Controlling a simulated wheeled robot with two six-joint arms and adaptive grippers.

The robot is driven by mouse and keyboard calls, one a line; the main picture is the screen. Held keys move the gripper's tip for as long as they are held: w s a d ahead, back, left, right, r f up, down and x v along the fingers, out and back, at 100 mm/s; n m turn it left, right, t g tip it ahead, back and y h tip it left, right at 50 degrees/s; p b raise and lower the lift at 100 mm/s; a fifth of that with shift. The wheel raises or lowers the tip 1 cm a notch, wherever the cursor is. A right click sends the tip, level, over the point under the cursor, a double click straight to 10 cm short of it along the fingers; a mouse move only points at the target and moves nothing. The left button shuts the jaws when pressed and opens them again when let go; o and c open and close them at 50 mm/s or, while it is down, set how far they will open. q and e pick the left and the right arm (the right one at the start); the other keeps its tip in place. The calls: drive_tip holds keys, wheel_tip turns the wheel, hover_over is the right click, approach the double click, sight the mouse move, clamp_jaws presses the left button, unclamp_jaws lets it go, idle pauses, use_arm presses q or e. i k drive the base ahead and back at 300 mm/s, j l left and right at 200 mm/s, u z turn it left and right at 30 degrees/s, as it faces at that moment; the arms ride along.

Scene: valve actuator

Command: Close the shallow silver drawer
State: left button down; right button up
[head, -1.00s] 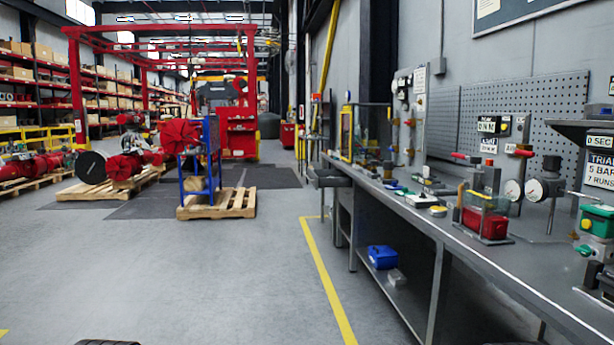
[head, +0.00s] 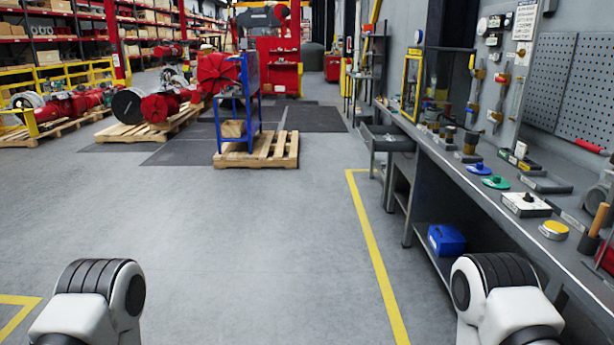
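A shallow grey-silver drawer (head: 388,139) sticks out from the far left end of the workbench (head: 480,197), just under its top. It stands open toward the aisle, and its dark inside shows from above. It is well ahead of me and to the right. Parts of my two arms show at the bottom left and bottom right of the head view. Neither gripper is in view, and nothing of mine is near the drawer.
The bench top holds a white box (head: 526,204), a yellow button (head: 554,230) and several valve parts. A blue bin (head: 446,239) sits on the lower shelf. A yellow floor line (head: 376,262) runs beside the bench. The floor ahead is clear up to a pallet (head: 258,152).

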sight(372, 136)
drive_tip(key=i, duration=3.45)
